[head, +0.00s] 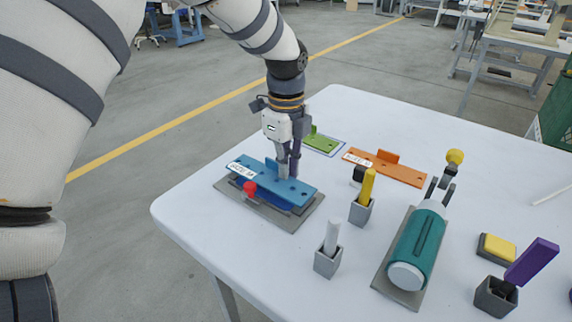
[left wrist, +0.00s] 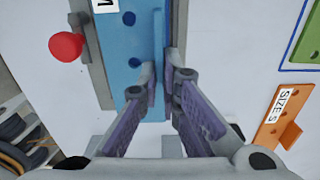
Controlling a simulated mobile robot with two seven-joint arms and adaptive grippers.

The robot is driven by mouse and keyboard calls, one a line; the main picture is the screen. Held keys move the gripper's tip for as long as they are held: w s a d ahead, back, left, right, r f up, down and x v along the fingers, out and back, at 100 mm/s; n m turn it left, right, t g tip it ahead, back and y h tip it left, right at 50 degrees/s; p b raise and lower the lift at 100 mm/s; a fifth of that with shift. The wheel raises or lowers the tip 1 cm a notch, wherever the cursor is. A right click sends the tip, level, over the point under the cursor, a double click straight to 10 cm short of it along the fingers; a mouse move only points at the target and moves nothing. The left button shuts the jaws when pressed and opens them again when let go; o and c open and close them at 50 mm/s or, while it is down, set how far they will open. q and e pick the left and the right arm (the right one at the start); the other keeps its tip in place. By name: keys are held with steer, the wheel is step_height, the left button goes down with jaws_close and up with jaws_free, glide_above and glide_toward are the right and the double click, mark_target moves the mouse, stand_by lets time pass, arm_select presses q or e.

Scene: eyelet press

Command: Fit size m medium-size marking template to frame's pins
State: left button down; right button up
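The blue size M template (head: 297,187) is over the grey frame (head: 231,198) at the table's left. A darker blue surface shows below it, and it looks slightly above the frame. My left gripper (head: 288,176) comes down on its upright tab. In the left wrist view the fingertips (left wrist: 161,78) sit on either side of the tab (left wrist: 158,40), closed on it. The template's holes (left wrist: 134,63) show in that view. The frame's pins are hidden, so I cannot tell whether they line up. My right gripper is not in view.
A red knob (head: 249,188) stands at the frame's near side. An orange template (head: 400,174) and a green template (head: 321,140) lie beyond. Upright markers in grey holders (head: 361,212) (head: 327,262) and a teal tool (head: 418,244) stand to the right.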

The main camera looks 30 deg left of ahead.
arm_select(q)
steer(key=shift+f, duration=1)
steer(key=c, duration=1.7)
jaws_free()
steer(key=shift+r, duration=2.55)
